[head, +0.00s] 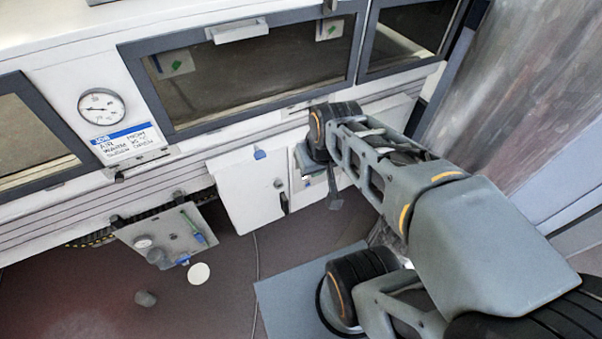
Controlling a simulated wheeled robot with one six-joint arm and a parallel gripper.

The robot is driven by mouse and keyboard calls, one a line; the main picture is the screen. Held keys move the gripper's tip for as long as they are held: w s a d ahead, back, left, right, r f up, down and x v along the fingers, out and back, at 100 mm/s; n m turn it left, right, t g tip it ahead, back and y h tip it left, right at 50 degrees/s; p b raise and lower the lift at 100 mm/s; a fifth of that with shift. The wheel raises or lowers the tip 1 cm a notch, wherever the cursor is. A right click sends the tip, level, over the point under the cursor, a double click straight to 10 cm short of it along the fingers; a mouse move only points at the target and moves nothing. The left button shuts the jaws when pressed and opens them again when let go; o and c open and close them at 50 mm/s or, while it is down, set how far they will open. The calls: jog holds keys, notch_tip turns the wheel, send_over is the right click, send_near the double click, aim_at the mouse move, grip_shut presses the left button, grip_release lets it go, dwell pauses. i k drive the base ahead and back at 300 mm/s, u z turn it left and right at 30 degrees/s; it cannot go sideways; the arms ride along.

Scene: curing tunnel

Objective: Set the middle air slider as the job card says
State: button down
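The job card (128,143) is a white card with a blue top strip, below the round gauge on the tunnel front. Its first line seems to read "AIR HIGH"; the lower lines are too blurred to read surely. An air slider slot (150,163) runs below the card, with a small dark knob (119,177) at its left end. Another slot (296,107) shows under the middle window; my arm covers its right part, and its knob cannot be made out. My gripper (334,200) hangs below my wrist, in front of the lower panel; its finger opening is unclear.
The round gauge (102,106) sits between the left and middle windows. A white cabinet door (250,190) stands left of my gripper. A grey panel with knobs (165,235) juts out lower left.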

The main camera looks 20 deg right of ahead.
aim_at(119, 178)
jog(key=u, duration=1.45)
